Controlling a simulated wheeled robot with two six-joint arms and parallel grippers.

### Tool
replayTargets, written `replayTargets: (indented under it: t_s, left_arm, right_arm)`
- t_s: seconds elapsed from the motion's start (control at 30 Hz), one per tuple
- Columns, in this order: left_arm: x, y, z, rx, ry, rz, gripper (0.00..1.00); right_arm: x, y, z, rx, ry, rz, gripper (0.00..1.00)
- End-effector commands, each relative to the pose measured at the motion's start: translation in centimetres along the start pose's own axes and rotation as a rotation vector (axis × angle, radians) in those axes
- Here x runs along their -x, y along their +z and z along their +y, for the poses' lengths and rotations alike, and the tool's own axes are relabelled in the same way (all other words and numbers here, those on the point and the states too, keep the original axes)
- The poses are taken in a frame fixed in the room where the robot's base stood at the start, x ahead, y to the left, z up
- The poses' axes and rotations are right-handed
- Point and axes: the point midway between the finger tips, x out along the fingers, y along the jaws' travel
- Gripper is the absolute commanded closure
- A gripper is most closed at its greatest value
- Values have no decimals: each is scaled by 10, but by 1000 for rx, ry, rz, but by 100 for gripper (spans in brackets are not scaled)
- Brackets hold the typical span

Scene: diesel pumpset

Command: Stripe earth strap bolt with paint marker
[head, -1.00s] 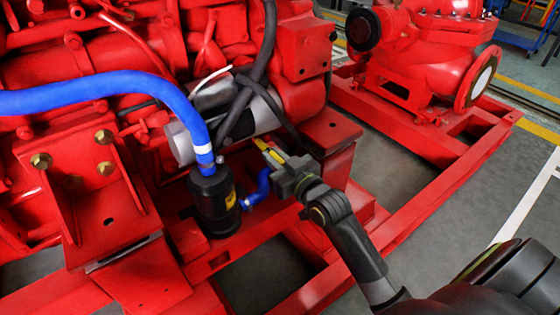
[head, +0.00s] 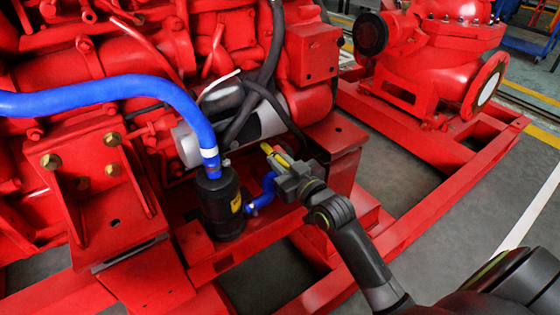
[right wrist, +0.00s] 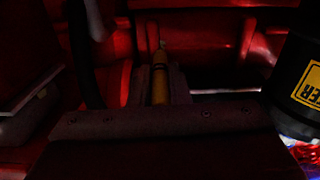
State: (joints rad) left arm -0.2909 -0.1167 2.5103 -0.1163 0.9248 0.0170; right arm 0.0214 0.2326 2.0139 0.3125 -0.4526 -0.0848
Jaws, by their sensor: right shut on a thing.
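My right gripper (head: 281,165) is shut on the yellow paint marker (head: 270,153), in front of the red engine and right of the black filter canister. The marker's tip points up and left, toward the area below the silver cylinder. In the right wrist view the marker (right wrist: 159,84) stands between the gripper's fingers, its thin tip pointing away from me toward dark red metal. I cannot tell whether the tip touches anything. I cannot make out the earth strap bolt for certain in either view; the wrist view is very dark. My left gripper is not in view.
The black canister (head: 220,203) with a yellow label stands close left of the gripper, with a short blue hose (head: 264,190) between. Black cables (head: 262,88) hang over the silver cylinder (head: 262,120). A red frame rail (head: 405,225) runs below. Grey floor lies right.

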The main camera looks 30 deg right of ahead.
Motion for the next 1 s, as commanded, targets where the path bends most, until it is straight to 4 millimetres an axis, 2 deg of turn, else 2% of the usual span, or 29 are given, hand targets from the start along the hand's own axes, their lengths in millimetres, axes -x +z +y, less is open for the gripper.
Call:
replayTargets:
  t_s: [1.0]
  left_arm:
    - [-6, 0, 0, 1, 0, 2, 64]
  right_arm:
    - [-4, -4, 0, 0, 0, 1, 100]
